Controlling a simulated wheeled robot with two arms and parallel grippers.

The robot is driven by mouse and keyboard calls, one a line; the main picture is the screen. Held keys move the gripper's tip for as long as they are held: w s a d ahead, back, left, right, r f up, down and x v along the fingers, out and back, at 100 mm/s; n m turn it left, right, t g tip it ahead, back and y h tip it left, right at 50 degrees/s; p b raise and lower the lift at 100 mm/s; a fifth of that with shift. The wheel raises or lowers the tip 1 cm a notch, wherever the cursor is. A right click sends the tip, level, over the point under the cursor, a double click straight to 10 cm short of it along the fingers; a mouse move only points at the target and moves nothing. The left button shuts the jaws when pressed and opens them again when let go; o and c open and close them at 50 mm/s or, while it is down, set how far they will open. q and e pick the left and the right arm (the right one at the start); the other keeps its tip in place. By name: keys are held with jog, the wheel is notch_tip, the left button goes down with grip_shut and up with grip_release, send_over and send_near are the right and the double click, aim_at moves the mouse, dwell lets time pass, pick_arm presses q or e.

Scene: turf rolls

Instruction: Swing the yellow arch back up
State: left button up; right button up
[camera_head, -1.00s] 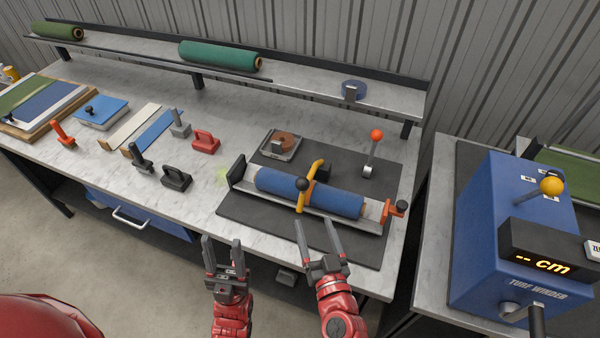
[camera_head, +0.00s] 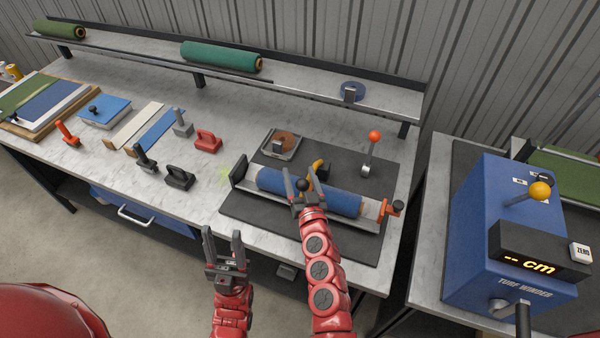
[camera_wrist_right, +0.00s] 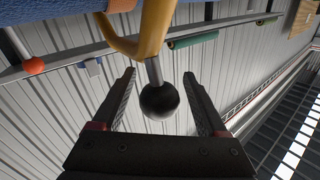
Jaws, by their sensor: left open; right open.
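The yellow arch (camera_head: 320,167) lies down across the blue turf roll (camera_head: 340,196) in the cradle on the dark mat. Its black ball knob (camera_wrist_right: 160,101) hangs on a short metal stem from the yellow arch (camera_wrist_right: 152,30) in the right wrist view. My right gripper (camera_head: 301,178) is open at the roll, its fingers on either side of the knob, with clear gaps. It hides part of the arch in the head view. My left gripper (camera_head: 222,243) is open and empty in front of the bench edge.
An orange-knobbed lever (camera_head: 370,150) stands behind the cradle, and an orange clamp (camera_head: 388,207) sits at its right end. A black-handled tool (camera_head: 179,177) and a red one (camera_head: 207,141) lie to the left. The blue turf winder (camera_head: 510,230) stands on the right bench.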

grip_shut()
dwell(0.5)
jog(key=shift+w, duration=0.1)
dwell(0.9)
